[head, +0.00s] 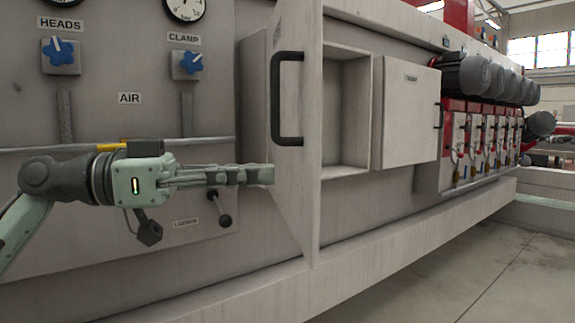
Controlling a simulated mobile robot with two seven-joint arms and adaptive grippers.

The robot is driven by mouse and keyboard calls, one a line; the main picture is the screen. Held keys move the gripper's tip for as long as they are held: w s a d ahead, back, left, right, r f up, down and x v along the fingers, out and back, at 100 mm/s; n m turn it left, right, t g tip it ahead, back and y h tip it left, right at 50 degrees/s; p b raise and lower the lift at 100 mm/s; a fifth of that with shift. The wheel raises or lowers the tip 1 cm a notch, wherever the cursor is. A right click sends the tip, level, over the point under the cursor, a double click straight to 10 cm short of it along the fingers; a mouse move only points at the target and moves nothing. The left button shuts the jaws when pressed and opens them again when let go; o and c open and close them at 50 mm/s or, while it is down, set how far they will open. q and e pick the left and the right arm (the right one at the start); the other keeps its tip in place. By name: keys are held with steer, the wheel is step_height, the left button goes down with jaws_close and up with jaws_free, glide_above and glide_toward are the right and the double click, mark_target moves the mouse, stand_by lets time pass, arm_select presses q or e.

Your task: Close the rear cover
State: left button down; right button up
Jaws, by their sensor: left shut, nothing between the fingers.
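A pale grey cover (296,190) with a black bar handle (287,98) stands open, swung out from the machine's face. A partly hidden label is at its top. The open compartment (345,110) shows to its right. My left gripper (268,175) is shut and empty, its fingers pointing right. In the picture its fingertips meet the cover's face below the handle; I cannot tell whether they touch it. My right gripper is not in view.
A second grey panel (405,130) lies right of the compartment. The air panel at left has blue knobs (61,53), gauges, a horizontal pipe (30,150) and a small black-knobbed lever (224,220). Motors (470,75) stick out at far right. The floor (450,270) at lower right is clear.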

mark_target(312, 172)
arm_select(q)
steer(key=shift+w+d+p, duration=0.15)
steer(key=shift+w+d, duration=0.1)
steer(key=shift+d, duration=0.9)
steer(key=shift+w+d+p, duration=0.15)
steer(key=shift+w+d, duration=0.1)
steer(key=shift+d, duration=0.85)
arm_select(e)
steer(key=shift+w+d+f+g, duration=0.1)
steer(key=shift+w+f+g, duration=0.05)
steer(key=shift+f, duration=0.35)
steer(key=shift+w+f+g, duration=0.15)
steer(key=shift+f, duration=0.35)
arm_select(q)
steer(key=shift+d, duration=0.1)
